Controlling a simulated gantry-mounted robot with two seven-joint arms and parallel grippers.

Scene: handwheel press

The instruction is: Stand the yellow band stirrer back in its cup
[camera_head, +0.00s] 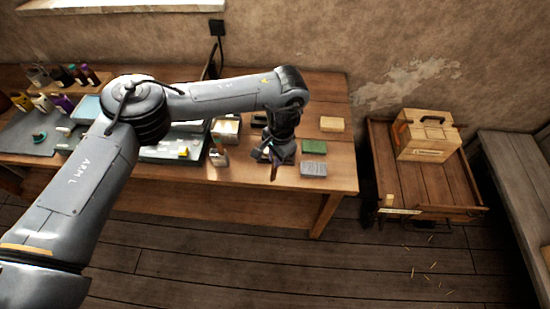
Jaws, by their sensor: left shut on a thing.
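My left gripper (271,153) hangs pointing down over the front edge of the wooden bench (240,172), right of the middle of the bench top. It is shut on a small, thin, dark thing that shows below its fingers; no yellow band can be made out on it. A small cup-like container (218,155) stands on the bench just left of the gripper, too small to tell if it is the stirrer's cup. My right gripper is not in view.
A green block (314,146), a grey block (313,169) and a tan block (332,124) lie right of the gripper. A tray with a small yellow piece (183,151) is partly behind my left arm. Several bottles (77,74) stand far left. A wooden box (428,135) sits on a cart at right.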

